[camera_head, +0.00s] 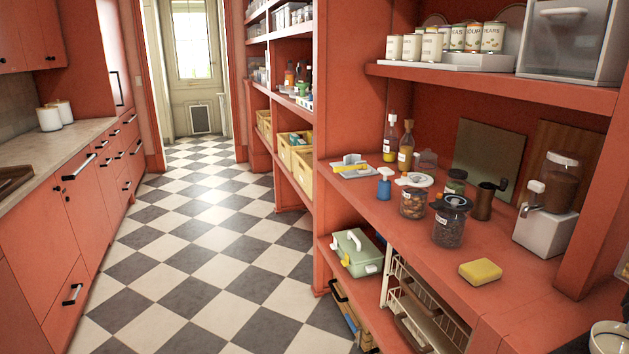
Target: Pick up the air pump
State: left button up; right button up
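A small blue object with a pale top (384,185) stands upright on the red shelf counter, left of the glass jars; it may be the air pump, but it is too small to be sure. Just right of it is a clear jar with a white lid (414,196), and in front of that a jar with a dark lid (450,222). A white device with a spout (546,230) stands farther right on the counter. Neither of my grippers can be made out in the head view.
A yellow sponge (480,272) lies near the counter's front edge. Two bottles (398,148), a dark grinder (484,202) and a white tray (354,167) stand around the jars. Tins (457,38) fill the shelf above. A green case (356,253) sits below. The checkered floor (210,240) is clear.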

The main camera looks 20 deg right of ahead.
aim_at(384, 190)
jog(key=i+z, duration=0.1)
jog(key=i, duration=0.4)
jog(key=i+j+z, duration=0.1)
jog(key=i, duration=0.45)
jog(key=i+j+z, duration=0.1)
jog(key=i, duration=0.4)
jog(key=i+j+z, duration=0.1)
jog(key=i, duration=0.4)
jog(key=i+j+z, duration=0.25)
jog(key=i+z, duration=0.25)
jog(key=i+j+z, duration=0.35)
jog(key=z, duration=0.15)
jog(key=i+j+z, duration=0.3)
jog(key=j+z, duration=0.2)
jog(key=i+j+z, duration=0.15)
jog(key=j+z, duration=0.35)
jog(key=j, duration=0.25)
